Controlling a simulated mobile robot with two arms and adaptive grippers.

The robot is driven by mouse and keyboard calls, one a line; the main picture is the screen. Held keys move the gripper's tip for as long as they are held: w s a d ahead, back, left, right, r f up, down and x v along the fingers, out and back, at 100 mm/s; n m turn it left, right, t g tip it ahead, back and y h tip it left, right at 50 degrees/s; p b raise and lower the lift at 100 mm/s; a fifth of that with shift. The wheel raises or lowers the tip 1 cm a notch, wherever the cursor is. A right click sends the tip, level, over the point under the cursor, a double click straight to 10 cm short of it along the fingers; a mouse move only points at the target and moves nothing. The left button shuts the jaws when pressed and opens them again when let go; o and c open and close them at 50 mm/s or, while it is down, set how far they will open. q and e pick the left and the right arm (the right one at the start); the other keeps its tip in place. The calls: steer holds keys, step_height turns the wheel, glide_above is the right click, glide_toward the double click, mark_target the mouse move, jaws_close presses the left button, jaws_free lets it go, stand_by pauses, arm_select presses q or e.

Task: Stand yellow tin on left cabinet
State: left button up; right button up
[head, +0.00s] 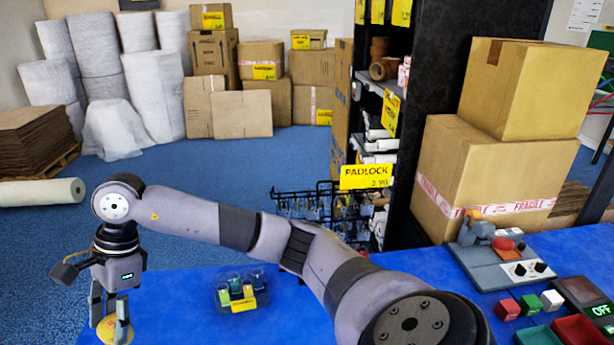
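A round yellow tin (107,335) shows at the bottom left, over or near the left end of the blue counter and partly cut off by the frame edge. My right gripper (108,318) points down at it, with its fingers beside and in front of the tin. Whether the fingers press on the tin or only stand around it is unclear. What lies under the tin is hidden. My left gripper is not in view. I cannot make out a cabinet on the left.
A tray of small jars (222,298) with a yellow label sits on the blue counter (180,312). Behind stand a padlock rack (312,206) and large cartons (485,170). A grey device (480,262) and coloured blocks (507,309) are at right. Blue floor is open at left.

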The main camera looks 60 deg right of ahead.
steer(key=shift+w+d+r+m+t+h, duration=0.95)
steer(key=shift+w+m+t, duration=0.85)
steer(key=shift+w+m, duration=2.55)
steer(key=f, duration=0.5)
steer(key=s+f+m, duration=0.1)
steer(key=f, duration=0.4)
steer(key=s+f+m, duration=0.1)
steer(key=f, duration=0.4)
steer(key=shift+s+f+h, duration=0.25)
steer(key=shift+f, duration=0.1)
step_height(320, 180, down, 4)
steer(key=shift+f, duration=0.5)
steer(key=o, duration=1.3)
steer(key=shift+r, duration=0.15)
